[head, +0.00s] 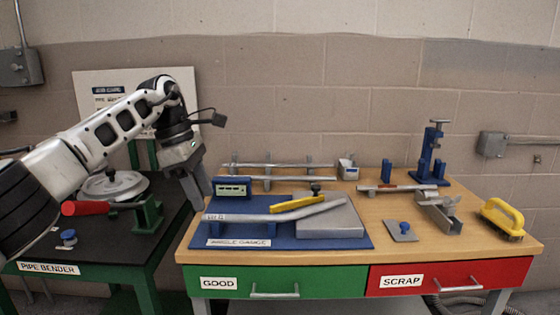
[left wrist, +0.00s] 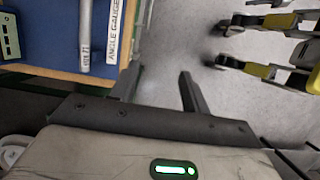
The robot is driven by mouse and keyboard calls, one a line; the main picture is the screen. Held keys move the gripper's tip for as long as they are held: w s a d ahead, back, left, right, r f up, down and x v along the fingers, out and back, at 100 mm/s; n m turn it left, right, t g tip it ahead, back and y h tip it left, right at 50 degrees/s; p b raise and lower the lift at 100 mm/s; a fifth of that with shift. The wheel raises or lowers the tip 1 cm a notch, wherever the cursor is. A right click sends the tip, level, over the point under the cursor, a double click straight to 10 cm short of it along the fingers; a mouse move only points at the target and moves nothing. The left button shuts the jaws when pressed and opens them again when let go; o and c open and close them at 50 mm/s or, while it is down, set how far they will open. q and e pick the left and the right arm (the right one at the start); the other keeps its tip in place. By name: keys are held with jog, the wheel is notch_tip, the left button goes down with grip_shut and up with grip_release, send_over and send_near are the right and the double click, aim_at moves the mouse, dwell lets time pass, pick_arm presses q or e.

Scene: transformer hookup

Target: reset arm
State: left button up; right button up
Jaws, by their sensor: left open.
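My left gripper (head: 198,198) hangs fingers down in the gap between the pipe bender table (head: 110,262) and the workbench (head: 400,257). It is just left of the blue angle gauge board (head: 290,240). In the left wrist view the gripper (left wrist: 160,85) shows two dark fingers apart, with nothing between them but grey floor. A grey pipe (head: 270,214) lies across the angle gauge, and its end also shows in the left wrist view (left wrist: 85,35). My right gripper is in neither view.
The pipe bender (head: 115,187) with a red handle (head: 82,208) stands on the left. The bench holds a yellow brush (head: 502,217), a blue clamp stand (head: 432,155) and a pipe rack (head: 280,165). Green GOOD (head: 330,284) and red SCRAP (head: 500,270) drawers are shut.

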pick_arm(q)
jog(key=s+d+f+n+g+h, duration=0.15)
jog(key=d+f+h, duration=0.45)
jog(key=d+f, duration=0.65)
jog(key=s+d+f+n+t+h, duration=0.1)
jog(key=s+d+n+t+h, duration=0.3)
jog(key=s+d+n+h, duration=0.55)
jog(key=s+a+f+n+t+y, duration=0.2)
jog(key=a+f+n+t+y, duration=0.4)
jog(key=n, duration=0.9)
jog(key=s+a+f+n+t+y, duration=0.2)
jog(key=a+f+n+t+y, duration=0.5)
jog(key=n, duration=0.8)
jog(key=s+a+f+n+g+y, duration=0.1)
jog(key=s+a+f+n+g, duration=0.1)
jog(key=s, duration=0.5)
jog(key=s+a+f+n+g+y, duration=0.1)
jog(key=s+a+f+n+g, duration=0.2)
jog(key=s+a+f+n, duration=0.2)
jog(key=s+n, duration=0.2)
jog(key=n, duration=0.1)
jog(key=shift+s+a+f+n+y, duration=0.25)
jog(key=shift+f+n+y, duration=0.1)
jog(key=shift+f+n, duration=0.05)
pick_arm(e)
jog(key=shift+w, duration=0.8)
